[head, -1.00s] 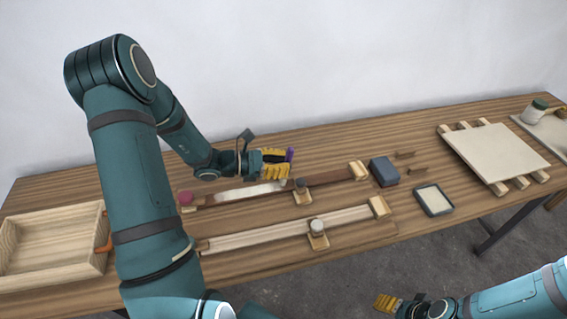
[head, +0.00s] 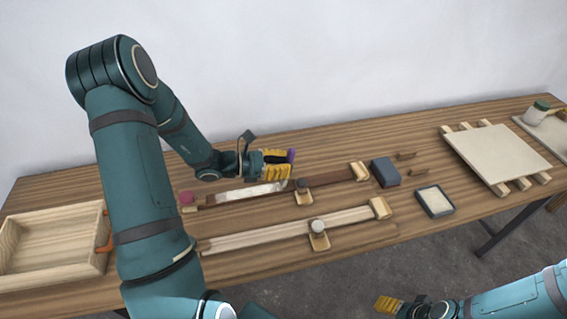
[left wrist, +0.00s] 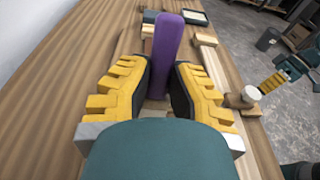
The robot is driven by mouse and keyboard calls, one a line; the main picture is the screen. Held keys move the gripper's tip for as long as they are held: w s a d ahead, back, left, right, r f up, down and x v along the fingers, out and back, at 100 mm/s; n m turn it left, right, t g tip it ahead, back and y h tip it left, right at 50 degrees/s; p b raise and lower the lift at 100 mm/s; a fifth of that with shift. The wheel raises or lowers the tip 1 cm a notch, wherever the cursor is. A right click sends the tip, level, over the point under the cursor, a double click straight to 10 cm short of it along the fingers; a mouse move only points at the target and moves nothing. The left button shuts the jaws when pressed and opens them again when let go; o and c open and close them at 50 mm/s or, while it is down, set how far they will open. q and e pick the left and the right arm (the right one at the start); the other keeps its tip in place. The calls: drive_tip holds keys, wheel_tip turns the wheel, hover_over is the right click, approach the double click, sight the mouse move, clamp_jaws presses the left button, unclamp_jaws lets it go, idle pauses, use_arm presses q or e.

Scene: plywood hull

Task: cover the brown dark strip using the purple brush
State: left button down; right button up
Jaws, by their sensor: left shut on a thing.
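The brown dark strip (head: 330,179) lies along the table, from a pink-red knob at its left to a light wood block at its right. A whitish, uneven coating (head: 250,193) covers part of its left half; the right part shows bare brown. My left gripper (head: 283,163) is above the strip's middle, shut on the purple brush (head: 291,155). Its purple handle (left wrist: 166,45) stands upright between the fingers in the left wrist view. The brush's lower end is hidden, so contact with the strip cannot be told. My right gripper (head: 385,303) is off the table's front side, its jaws unclear.
A paler strip (head: 265,233) lies parallel in front, with a round knob (head: 317,226) near its middle. A blue-grey block (head: 385,172), a tray of pale material (head: 434,200) and a board on slats (head: 495,152) stand right. A wooden box (head: 50,243) is at left.

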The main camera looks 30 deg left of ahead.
use_arm(q)
drive_tip(key=shift+s+d, duration=0.15)
drive_tip(key=shift+f+b, duration=0.55)
drive_tip(key=shift+f, duration=0.05)
idle(0.5)
drive_tip(key=shift+f+v, duration=0.2)
drive_tip(key=shift+v, duration=0.9)
drive_tip(key=shift+s, duration=0.15)
drive_tip(key=shift+f+v, duration=0.2)
drive_tip(key=shift+v, duration=0.9)
drive_tip(key=shift+p, duration=0.3)
drive_tip(key=shift+f+v, duration=0.2)
drive_tip(key=shift+v, duration=0.95)
drive_tip(key=shift+f, duration=0.1)
